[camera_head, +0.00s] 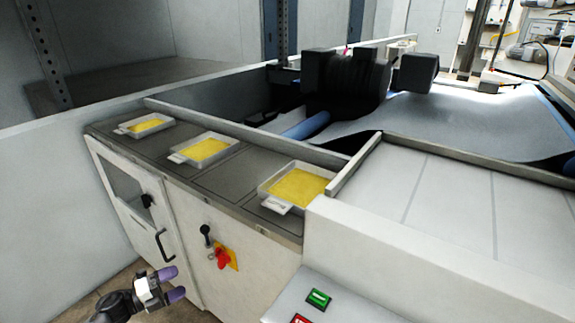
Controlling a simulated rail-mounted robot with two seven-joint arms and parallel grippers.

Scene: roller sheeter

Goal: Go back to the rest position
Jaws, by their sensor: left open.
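My left gripper (171,284) is at the lower left, in front of the machine's white cabinet (245,262). Its two purple-tipped fingers are apart, with nothing between them. It is below the grey ledge (240,172) and touches nothing that I can see. My right gripper does not show in this view.
Three white trays with yellow contents, left (146,125), middle (204,149) and right (297,186), sit on the ledge. A red switch (222,258) and a black handle (164,246) are on the cabinet front. A panel with a green button (318,298) is at bottom centre.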

